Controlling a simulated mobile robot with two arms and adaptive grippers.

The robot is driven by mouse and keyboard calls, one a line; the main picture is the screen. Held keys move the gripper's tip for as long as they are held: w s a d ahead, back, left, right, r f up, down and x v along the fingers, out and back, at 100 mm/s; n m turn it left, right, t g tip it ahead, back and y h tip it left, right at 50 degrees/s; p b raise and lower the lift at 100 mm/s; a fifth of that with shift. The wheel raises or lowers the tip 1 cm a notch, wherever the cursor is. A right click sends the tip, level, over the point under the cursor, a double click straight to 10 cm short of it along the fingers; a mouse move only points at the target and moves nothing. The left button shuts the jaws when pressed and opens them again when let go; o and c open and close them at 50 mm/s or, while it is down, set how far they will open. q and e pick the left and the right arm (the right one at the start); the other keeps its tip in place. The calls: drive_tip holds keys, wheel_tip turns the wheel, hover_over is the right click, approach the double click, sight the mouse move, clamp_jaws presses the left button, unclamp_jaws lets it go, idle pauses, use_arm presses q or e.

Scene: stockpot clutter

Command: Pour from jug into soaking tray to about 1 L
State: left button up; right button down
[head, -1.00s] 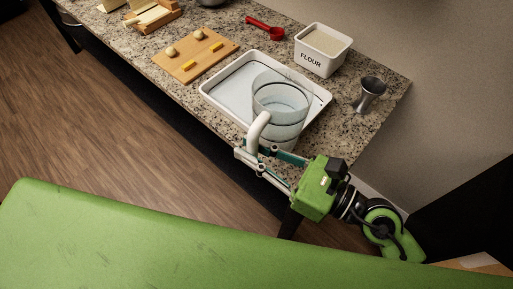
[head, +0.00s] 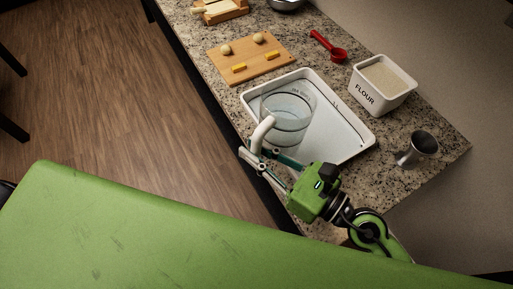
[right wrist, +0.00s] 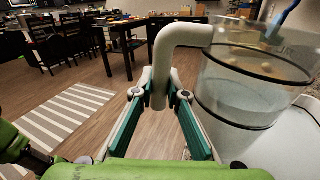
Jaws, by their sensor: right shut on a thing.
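The clear jug (head: 290,110) with dark bands holds clear liquid and has a pale handle (head: 262,132). It looks about upright, over the left part of the white soaking tray (head: 345,130); I cannot tell whether it touches the tray. My right gripper (head: 254,157) is shut on the jug's handle at the tray's near left side. In the right wrist view the fingers (right wrist: 160,95) close around the lower handle, with the jug (right wrist: 245,85) to the right. No stream shows. The tray's liquid level is hard to tell. My left gripper is not in view.
A flour bin (head: 383,87) and a metal jigger (head: 420,147) stand right of the tray. A red scoop (head: 329,46) and a wooden board (head: 250,60) with small pieces lie behind it. The counter's front edge runs close to the tray's left side.

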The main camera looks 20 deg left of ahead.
sight(253, 147)
drive_tip(key=shift+s+r+m+p, duration=0.1)
drive_tip(key=shift+r+m+p, duration=0.3)
drive_tip(key=shift+r+p, duration=0.3)
idle(0.6)
drive_tip(key=shift+s+a+r+m+p, duration=0.1)
drive_tip(key=shift+s+r+m+p, duration=0.05)
drive_tip(key=shift+r+m+p, duration=0.35)
drive_tip(key=shift+s+a+r+m+p, duration=0.1)
drive_tip(key=shift+r+m+p, duration=0.2)
drive_tip(key=shift+r+p, duration=0.3)
idle(1.3)
drive_tip(key=shift+r+m+p, duration=0.6)
drive_tip(key=shift+m+p, duration=0.1)
drive_tip(key=shift+p, duration=0.3)
idle(0.6)
drive_tip(key=shift+d+r+m+p, duration=0.1)
drive_tip(key=shift+r+m+p, duration=0.7)
drive_tip(key=shift+m+p, duration=0.2)
idle(0.8)
drive_tip(key=shift+w+d+r+m+p, duration=0.1)
drive_tip(key=shift+w+r+m+p, duration=0.25)
drive_tip(key=shift+m, duration=0.25)
idle(0.3)
